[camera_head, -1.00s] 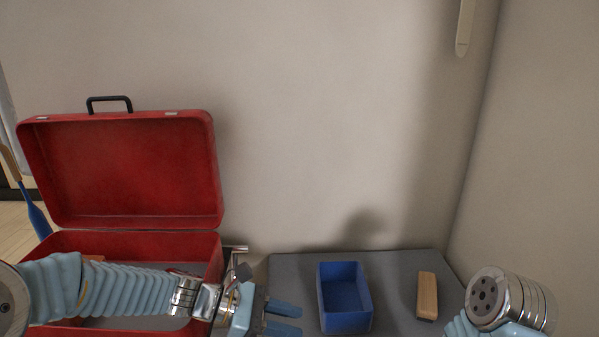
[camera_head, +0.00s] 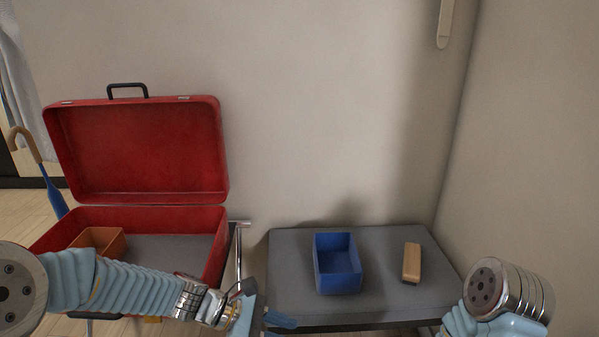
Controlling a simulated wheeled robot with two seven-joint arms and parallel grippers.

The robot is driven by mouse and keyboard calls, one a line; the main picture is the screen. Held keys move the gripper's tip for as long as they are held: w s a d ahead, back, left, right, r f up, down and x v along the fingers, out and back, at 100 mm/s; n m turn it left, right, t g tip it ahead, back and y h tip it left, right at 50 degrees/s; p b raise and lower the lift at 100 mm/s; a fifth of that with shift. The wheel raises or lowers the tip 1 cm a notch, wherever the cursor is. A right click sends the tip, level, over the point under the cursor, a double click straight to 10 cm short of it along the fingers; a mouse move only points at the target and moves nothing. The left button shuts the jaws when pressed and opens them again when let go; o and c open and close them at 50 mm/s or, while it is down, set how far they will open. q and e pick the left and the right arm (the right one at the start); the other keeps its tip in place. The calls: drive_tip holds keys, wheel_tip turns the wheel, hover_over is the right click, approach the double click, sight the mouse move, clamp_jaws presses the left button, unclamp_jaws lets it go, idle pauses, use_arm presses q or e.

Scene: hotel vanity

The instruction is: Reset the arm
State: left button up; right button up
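My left arm reaches in from the left, in front of the red suitcase. My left gripper (camera_head: 277,325) is at the bottom edge, near the front left of the grey bench; its fingers are partly cut off, and I see nothing between them. My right arm shows at the lower right, bent, with its gripper out of frame. The open red suitcase (camera_head: 140,155) has its lid up and an orange box (camera_head: 100,240) inside at the left.
A blue open box (camera_head: 337,277) and a wooden-backed brush or block (camera_head: 412,262) stand on the grey bench (camera_head: 385,290). A blue umbrella (camera_head: 55,198) leans left of the suitcase. Walls close off the back and right.

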use_arm(q)
drive_tip(key=s+a+f+m+y+p, duration=0.1)
drive_tip(key=s+a+f+m+y, duration=0.1)
drive_tip(key=f, duration=0.6)
drive_tip(key=s+a+f+m+y+p, duration=0.2)
drive_tip(key=s+a+f+m+y, duration=0.1)
drive_tip(key=s+f+m, duration=0.3)
drive_tip(key=s+a+f+m+y+p, duration=0.1)
drive_tip(key=s+a+f+m+y, duration=0.2)
drive_tip(key=f, duration=0.7)
drive_tip(key=shift+s+a+f+m+p, duration=0.35)
drive_tip(key=shift+s+f+m, duration=0.1)
drive_tip(key=shift+m, duration=0.55)
